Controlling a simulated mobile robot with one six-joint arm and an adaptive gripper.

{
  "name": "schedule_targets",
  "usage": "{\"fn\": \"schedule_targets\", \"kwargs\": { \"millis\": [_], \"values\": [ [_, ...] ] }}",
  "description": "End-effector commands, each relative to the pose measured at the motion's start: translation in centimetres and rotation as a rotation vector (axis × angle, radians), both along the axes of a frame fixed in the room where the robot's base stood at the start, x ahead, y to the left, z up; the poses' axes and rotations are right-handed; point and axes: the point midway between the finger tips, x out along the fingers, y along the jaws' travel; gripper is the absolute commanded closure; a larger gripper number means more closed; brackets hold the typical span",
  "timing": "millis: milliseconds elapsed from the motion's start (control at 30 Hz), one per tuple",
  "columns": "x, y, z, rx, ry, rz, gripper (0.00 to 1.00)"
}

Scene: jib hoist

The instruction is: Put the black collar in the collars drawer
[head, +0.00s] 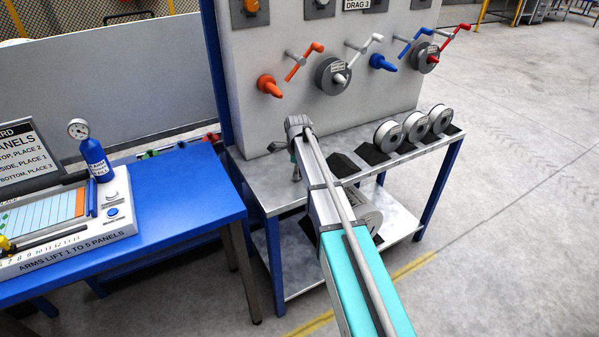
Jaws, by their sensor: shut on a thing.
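My gripper (296,170) is small and partly hidden at the far end of my arm, over the left part of the grey metal bench. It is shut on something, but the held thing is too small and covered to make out. I cannot pick out the black collar anywhere in the head view. No drawer marked for collars can be made out either.
The grey bench (268,200) carries several white spools (415,126) and dark pads (342,165). Behind it stands a panel (300,115) with cranks and coloured cones. A blue table (185,188) stands left, with a blue bottle (95,160).

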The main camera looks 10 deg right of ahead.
Motion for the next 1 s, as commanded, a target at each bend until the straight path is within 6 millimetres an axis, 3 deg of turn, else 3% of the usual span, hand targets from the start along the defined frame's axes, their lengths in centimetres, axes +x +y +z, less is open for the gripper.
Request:
{"fn": "schedule_targets", "kwargs": {
  "millis": [433, 933, 1000],
  "values": [
    [0.0, 0.0, 3.5, 0.000, 0.000, 0.001, 1.00],
    [-5.3, 0.1, 9.4, 0.000, 0.000, 0.001, 1.00],
    [-7.0, 0.1, 10.0, 0.000, 0.000, 0.001, 1.00]
  ]
}}
